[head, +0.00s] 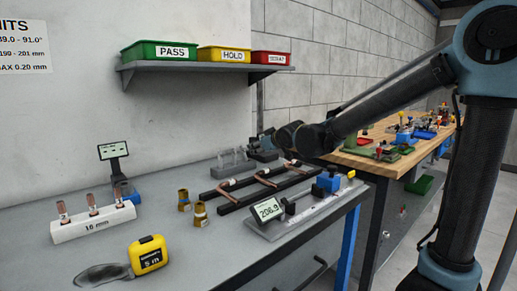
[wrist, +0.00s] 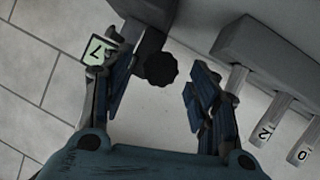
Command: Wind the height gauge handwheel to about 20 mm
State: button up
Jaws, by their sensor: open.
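The height gauge's dark handwheel (wrist: 160,69) is a knurled black knob in the wrist view. It sits between and just beyond my open fingers, with a visible gap to each side. My gripper (wrist: 155,88) is empty. The gauge body (wrist: 150,12) is dark grey and rises at the top of the wrist view. Its small pale green display (wrist: 98,50) is partly covered by my left finger; I can read only a "7". In the head view the gauge (head: 264,153) is a dark shape at the back of the bench, with my arm's end close above it.
In the wrist view a grey block with numbered bars (wrist: 240,92) stands close to my right finger. The head view shows a black rack with copper tubes (head: 262,185), a length gauge display (head: 268,210), brass fittings (head: 200,215) and a yellow tape measure (head: 148,255).

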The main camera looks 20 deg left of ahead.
jog(key=shift+x, duration=1)
jog(key=c, duration=1.1)
jog(key=shift+o, duration=0.2)
jog(key=n+t, duration=0.2)
jog(key=n, duration=0.1)
jog(key=shift+a+f+n, duration=0.1)
jog(key=shift+f+n, duration=0.05)
jog(key=shift+n, duration=0.15)
jog(key=shift+s+f+n+t, duration=0.1)
jog(key=shift+n+t, duration=1)
jog(key=shift+n, duration=0.3)
jog(key=shift+n, duration=0.3)
